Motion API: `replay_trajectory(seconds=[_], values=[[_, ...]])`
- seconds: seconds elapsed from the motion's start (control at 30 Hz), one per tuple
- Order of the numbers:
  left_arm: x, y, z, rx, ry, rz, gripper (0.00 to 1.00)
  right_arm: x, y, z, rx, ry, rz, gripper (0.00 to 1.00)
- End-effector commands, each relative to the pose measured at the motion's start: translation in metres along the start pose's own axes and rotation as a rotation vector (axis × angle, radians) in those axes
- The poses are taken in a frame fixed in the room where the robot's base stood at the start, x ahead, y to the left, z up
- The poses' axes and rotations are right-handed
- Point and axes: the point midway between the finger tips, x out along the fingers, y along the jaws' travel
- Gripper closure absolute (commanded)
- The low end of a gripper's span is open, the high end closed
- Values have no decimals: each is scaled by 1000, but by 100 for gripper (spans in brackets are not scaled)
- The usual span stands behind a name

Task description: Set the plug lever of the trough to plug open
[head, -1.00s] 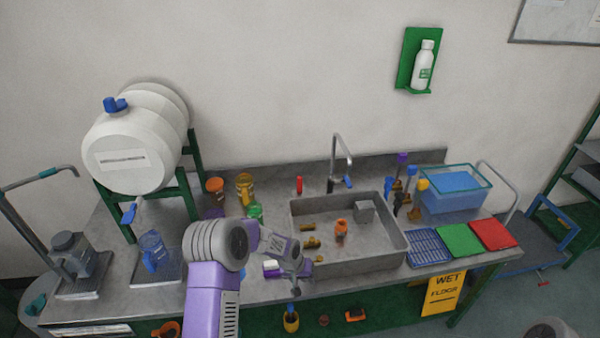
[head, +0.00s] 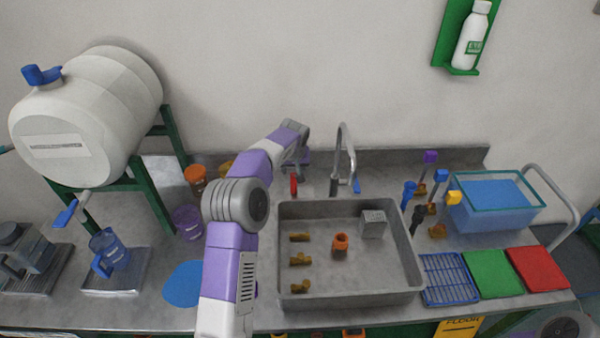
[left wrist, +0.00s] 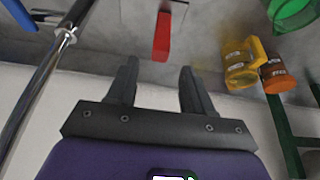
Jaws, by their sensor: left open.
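The grey trough (head: 350,287) is set in the steel counter. A small red lever (head: 293,184) stands upright behind its back left corner, left of the tap; I take it as the plug lever. In the left wrist view the red lever (left wrist: 161,38) is just ahead of the fingertips, roughly midway between them. My left gripper (left wrist: 158,68) is open and empty, with a gap to the lever. In the head view the left gripper (head: 297,163) is partly hidden by my arm, near the lever. My right gripper is out of view.
The tap (head: 345,150) rises close right of the lever. Orange (head: 195,178) and yellow containers stand left of it, beside the green barrel stand (head: 165,150). Brass fittings and a grey block (head: 373,223) lie in the trough. The wall is close behind.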

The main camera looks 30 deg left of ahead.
Motion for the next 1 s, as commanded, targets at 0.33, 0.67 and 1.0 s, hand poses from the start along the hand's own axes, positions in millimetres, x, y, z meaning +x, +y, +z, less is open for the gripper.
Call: replay_trajectory(seconds=[0.33, 0.67, 1.0], values=[[55, 1, 2, 2, -4, 2, 49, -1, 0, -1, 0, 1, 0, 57], [66, 1, 2, 3, -2, 2, 49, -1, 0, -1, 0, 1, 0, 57], [66, 1, 2, 3, -3, 2, 86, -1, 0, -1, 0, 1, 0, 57]])
